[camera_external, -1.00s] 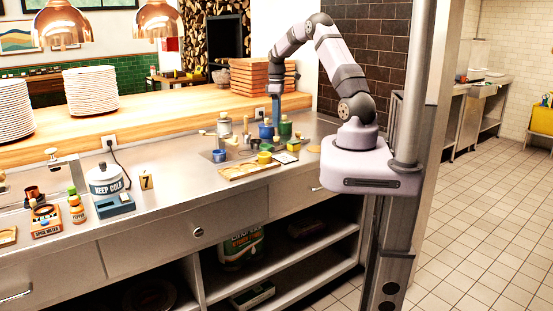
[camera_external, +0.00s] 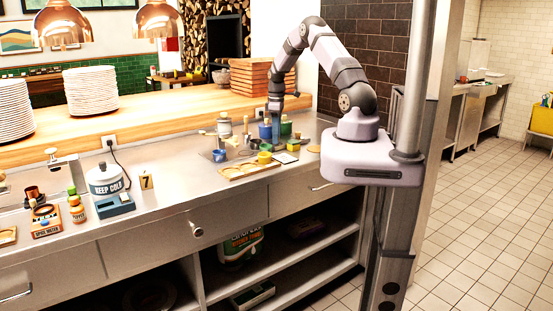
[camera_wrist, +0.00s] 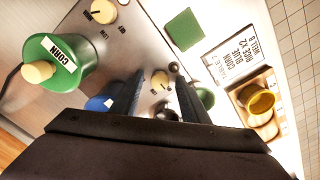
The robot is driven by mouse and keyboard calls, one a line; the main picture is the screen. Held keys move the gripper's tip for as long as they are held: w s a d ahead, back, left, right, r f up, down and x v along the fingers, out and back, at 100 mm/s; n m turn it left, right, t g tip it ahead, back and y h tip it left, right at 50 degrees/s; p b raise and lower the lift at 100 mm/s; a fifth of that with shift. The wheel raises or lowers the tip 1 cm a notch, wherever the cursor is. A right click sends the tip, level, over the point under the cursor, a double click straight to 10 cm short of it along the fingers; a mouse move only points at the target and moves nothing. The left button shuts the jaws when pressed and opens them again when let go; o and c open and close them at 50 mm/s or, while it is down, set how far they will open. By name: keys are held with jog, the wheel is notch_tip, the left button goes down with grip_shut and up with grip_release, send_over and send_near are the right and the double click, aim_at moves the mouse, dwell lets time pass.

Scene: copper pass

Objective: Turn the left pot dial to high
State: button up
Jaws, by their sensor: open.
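A dial with a cream and dark knob (camera_wrist: 160,82) lies between the fingertips of my gripper (camera_wrist: 159,80) in the wrist view. The fingers are open, one on each side of it; I cannot tell whether they touch it. A second dial (camera_wrist: 103,12) with a similar knob and small lettering sits at the upper left. A green pot labelled CORN (camera_wrist: 62,62) stands left of my gripper. A blue pot (camera_wrist: 98,103) is partly hidden behind the left finger. In the external view my gripper (camera_external: 276,139) points down near the blue pot (camera_external: 265,131) and green pot (camera_external: 286,129).
A green square (camera_wrist: 184,29), a printed card (camera_wrist: 232,45) and a wooden tray (camera_wrist: 279,121) with a yellow cup (camera_wrist: 257,99) lie to the right in the wrist view.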

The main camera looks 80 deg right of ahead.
grip_shut()
jog(key=shift+m, duration=0.3)
jog(key=m, duration=0.4)
jog(key=shift+b, duration=0.4)
jog(key=m, duration=0.5)
jog(key=m+b, duration=0.1)
jog(key=m, duration=1.2)
